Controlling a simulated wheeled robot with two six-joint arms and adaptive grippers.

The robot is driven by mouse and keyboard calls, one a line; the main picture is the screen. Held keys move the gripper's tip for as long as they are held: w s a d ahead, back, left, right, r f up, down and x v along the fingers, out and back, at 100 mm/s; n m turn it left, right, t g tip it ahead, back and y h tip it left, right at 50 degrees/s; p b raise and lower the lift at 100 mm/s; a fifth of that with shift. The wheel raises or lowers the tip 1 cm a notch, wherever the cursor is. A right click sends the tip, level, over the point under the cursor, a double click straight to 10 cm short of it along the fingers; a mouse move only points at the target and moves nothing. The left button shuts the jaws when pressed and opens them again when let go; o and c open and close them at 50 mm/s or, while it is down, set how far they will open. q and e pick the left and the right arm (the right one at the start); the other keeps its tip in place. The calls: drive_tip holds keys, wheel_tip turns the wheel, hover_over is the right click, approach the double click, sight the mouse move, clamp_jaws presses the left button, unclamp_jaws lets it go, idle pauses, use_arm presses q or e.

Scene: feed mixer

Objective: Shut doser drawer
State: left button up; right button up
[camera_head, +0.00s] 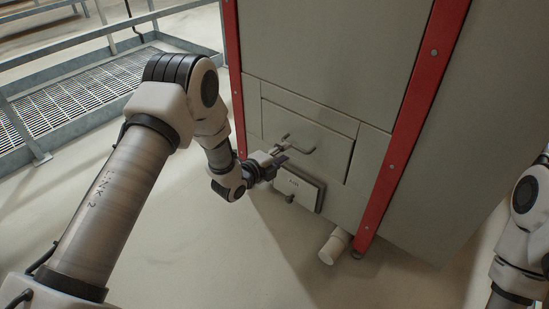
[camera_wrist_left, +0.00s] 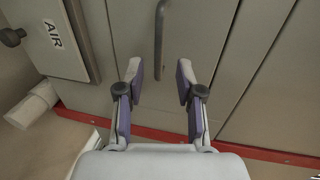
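The doser drawer (camera_head: 312,126) is a grey panel low in the front of the machine, with a bar handle (camera_head: 301,149). Its front looks near flush with the panels around it; I cannot tell how far it stands out. In the left wrist view the dark handle (camera_wrist_left: 159,38) lies just beyond my fingertips, in line with the gap between them. My left gripper (camera_head: 281,150) is close to the drawer front by the handle. In the left wrist view this gripper (camera_wrist_left: 159,70) is open and empty. My right gripper is out of view; only part of that arm shows at the right edge.
A small box marked AIR (camera_head: 298,188) with a dark knob is below the drawer. A pale pipe end (camera_head: 335,246) sticks out near the floor. Red corner posts (camera_head: 412,120) frame the machine. A railed grating (camera_head: 80,95) is at the left. The floor in front is clear.

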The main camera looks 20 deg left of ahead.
use_arm(q)
drive_tip(key=v, duration=0.5)
drive_tip(key=shift+s+f, duration=0.1)
drive_tip(key=s+f+n+g+y+p, duration=0.15)
drive_tip(key=s+f+n+g, duration=0.25)
drive_tip(key=s+f, duration=0.5)
drive_tip(key=s+f+n+g+y, duration=0.2)
drive_tip(key=s+f+n+g, duration=0.15)
drive_tip(key=s+f, duration=0.6)
drive_tip(key=s+a+n+g+y, duration=0.2)
drive_tip(key=s+n+g, duration=0.5)
drive_tip(key=s+n, duration=1)
wheel_tip(320, 180, up, 38)
drive_tip(key=s+m+p, duration=0.2)
drive_tip(key=p, duration=3.5)
drive_tip(key=shift+s+r+p, duration=0.15)
drive_tip(key=shift+s+p, duration=0.25)
